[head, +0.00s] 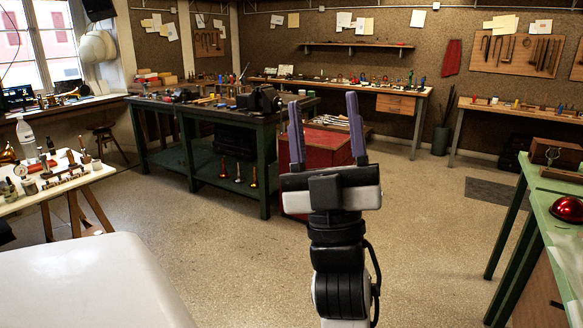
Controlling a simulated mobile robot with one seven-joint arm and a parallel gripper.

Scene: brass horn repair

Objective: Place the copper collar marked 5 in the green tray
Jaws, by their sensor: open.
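My gripper (324,102) is raised in the middle of the head view. Its two purple-grey fingers point up and stand wide apart with nothing between them. I cannot make out a copper collar marked 5 in this view. I cannot pick out a green tray either. Small items on the distant benches are too small to identify. My gripper and arm hide part of the red cabinet and the floor behind them.
A dark green workbench (205,110) with tools stands ahead left, and a red cabinet (325,150) is beside it. A cream table (45,195) with small parts is at left. A green table (550,230) with a red dome (567,209) is at right. Floor (430,215) is clear between.

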